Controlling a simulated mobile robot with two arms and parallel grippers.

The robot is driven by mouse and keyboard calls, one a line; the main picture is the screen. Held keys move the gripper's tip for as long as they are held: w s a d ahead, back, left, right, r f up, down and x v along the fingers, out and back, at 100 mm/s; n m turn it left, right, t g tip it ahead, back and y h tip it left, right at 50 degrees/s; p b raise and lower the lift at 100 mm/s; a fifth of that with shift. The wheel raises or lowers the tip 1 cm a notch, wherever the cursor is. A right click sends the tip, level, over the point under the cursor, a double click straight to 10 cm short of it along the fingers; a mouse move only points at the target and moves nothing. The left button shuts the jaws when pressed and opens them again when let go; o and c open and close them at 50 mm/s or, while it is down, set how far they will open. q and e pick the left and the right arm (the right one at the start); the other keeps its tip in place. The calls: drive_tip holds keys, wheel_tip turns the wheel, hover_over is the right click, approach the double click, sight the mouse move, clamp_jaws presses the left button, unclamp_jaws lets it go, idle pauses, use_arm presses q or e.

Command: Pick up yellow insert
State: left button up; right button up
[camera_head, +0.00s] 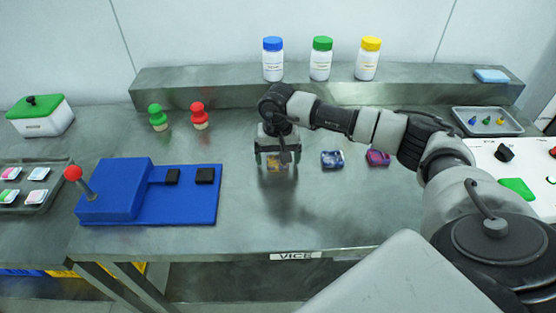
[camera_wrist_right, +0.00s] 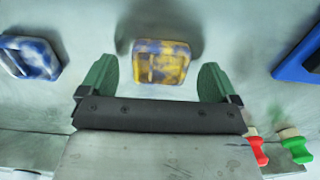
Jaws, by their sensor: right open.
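The yellow insert (camera_head: 277,164) is a small square block with yellow and blue-purple patches, lying on the steel table. In the right wrist view the yellow insert (camera_wrist_right: 160,62) lies just beyond the fingertips, about midway between them. My right gripper (camera_head: 277,157) is above it, pointing down, and partly hides it in the head view. Its green fingers show spread apart in the right wrist view (camera_wrist_right: 157,75), with nothing held. My left gripper is in neither view.
A blue-and-white insert (camera_head: 332,159) and a pink-purple insert (camera_head: 377,157) lie to the right. The blue vice (camera_head: 125,192) with a red-knobbed lever stands left. Green (camera_head: 158,117) and red (camera_head: 199,116) stamps stand behind. Three bottles stand on the back ledge (camera_head: 220,87). The table front is clear.

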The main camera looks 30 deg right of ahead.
drive_tip(key=shift+f, duration=0.45)
drive_tip(key=c, duration=1)
